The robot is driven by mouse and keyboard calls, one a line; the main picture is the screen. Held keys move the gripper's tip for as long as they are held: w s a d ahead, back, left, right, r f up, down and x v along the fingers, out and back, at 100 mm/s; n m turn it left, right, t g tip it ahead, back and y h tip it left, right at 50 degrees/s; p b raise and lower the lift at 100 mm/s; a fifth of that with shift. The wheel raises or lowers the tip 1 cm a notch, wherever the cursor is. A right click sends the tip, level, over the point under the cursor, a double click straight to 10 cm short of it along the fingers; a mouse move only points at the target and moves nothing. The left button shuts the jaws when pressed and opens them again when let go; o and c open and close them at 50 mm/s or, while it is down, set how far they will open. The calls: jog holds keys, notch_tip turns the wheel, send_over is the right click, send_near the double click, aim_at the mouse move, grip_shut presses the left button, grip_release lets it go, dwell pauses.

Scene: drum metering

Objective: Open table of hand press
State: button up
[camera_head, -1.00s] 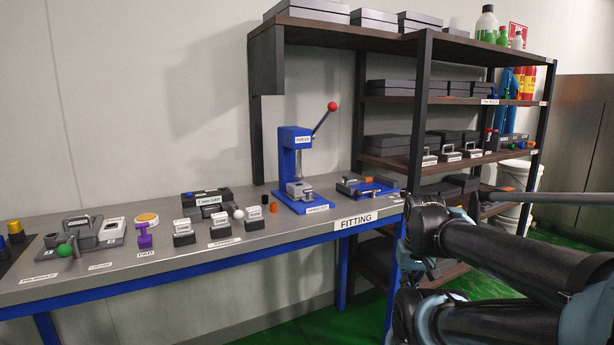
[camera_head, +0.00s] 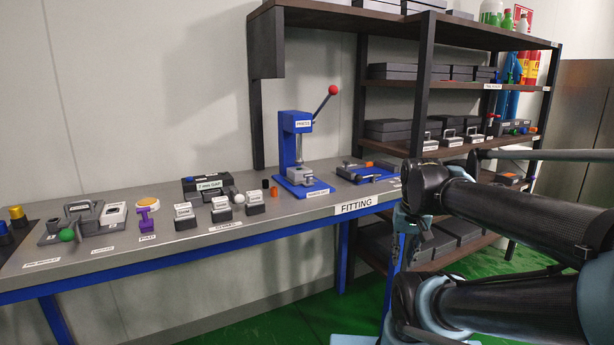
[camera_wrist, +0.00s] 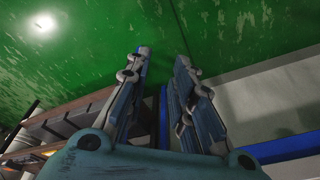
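The blue hand press (camera_head: 296,150) stands on the workbench in the head view. Its lever with a red ball (camera_head: 332,90) points up and to the right. A small grey block, the press table (camera_head: 299,175), sits at the foot of the column on the blue base. My gripper (camera_wrist: 163,60) shows in the wrist view with its two fingers apart and nothing between them. It points at the green floor, away from the press. In the head view my arm is at the right, well apart from the press, and the fingers cannot be made out.
The workbench (camera_head: 180,245) carries several labelled blocks, a purple stand (camera_head: 147,218) and a green-knobbed tool (camera_head: 67,235) left of the press. A blue-and-grey fixture (camera_head: 366,173) lies right of it. A dark shelf rack (camera_head: 427,90) with boxes stands behind my arm.

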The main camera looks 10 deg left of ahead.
jog(key=w+a+r+m, duration=0.2)
jog(key=w+a+r, duration=0.2)
jog(key=w+r, duration=0.35)
notch_tip(320, 180, up, 16)
jog(key=m+y, duration=0.1)
jog(key=m, duration=0.7)
send_over(309, 172)
jog(key=s+d, duration=0.1)
jog(key=s, duration=0.5)
jog(key=x, duration=1.1)
jog(key=shift+s+d+f, duration=0.15)
jog(key=shift+s+f, duration=0.05)
grip_shut()
